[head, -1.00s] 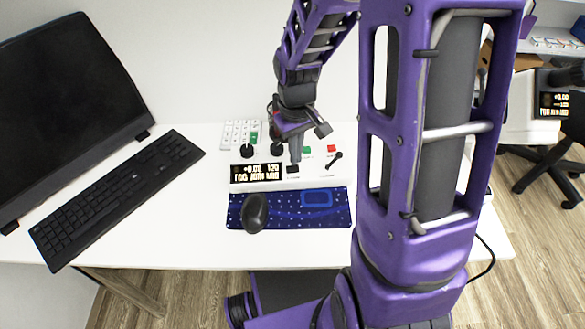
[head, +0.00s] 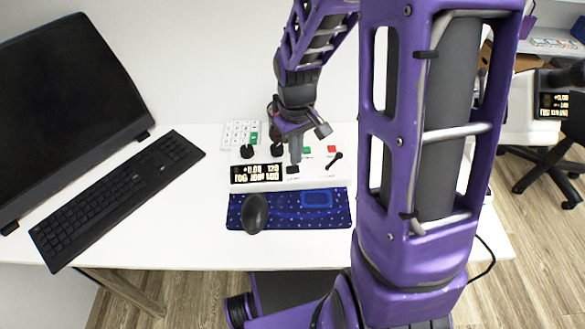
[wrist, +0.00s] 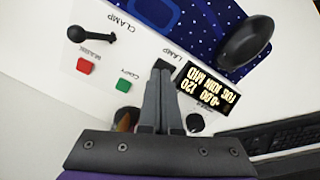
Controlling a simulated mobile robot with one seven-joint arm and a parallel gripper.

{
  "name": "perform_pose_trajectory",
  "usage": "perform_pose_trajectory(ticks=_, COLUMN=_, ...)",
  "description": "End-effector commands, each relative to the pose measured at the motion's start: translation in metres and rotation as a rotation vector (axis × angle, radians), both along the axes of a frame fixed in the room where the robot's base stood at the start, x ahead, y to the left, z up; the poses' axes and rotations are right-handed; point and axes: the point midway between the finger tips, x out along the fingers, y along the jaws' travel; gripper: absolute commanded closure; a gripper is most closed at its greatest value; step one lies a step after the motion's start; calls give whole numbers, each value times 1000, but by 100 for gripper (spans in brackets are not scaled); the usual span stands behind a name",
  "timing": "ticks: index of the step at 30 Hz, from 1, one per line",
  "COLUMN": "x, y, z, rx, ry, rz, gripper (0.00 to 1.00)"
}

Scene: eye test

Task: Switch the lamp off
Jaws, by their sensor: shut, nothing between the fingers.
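The lamp switch (head: 292,169) is a small black part on the white control panel (head: 315,174), just right of the lit display. In the wrist view a dark part by the printed word LAMP (wrist: 172,53) shows at my fingertips, partly hidden by them. My gripper (head: 295,161) is shut and empty, pointing down at the panel. In the wrist view its fingertips (wrist: 160,70) are right at the switch; I cannot tell whether they touch it. The switch's position is not clear, and no lamp itself can be made out.
The panel also carries a lit display (wrist: 208,88), a red button (wrist: 85,66), a green button (wrist: 123,85), a black lever (wrist: 92,35) and black knobs. A blue mat (head: 290,222) with a black mouse (head: 255,213) lies in front. A keyboard (head: 118,197) is left.

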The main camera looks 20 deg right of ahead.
Motion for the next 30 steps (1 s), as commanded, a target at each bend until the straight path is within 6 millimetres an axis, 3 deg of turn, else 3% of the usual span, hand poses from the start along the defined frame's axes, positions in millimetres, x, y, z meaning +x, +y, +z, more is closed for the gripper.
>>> perform_pose_trajectory(ticks=30, x=0, y=0, z=-6, rx=0, ry=1, rz=0, gripper=100)
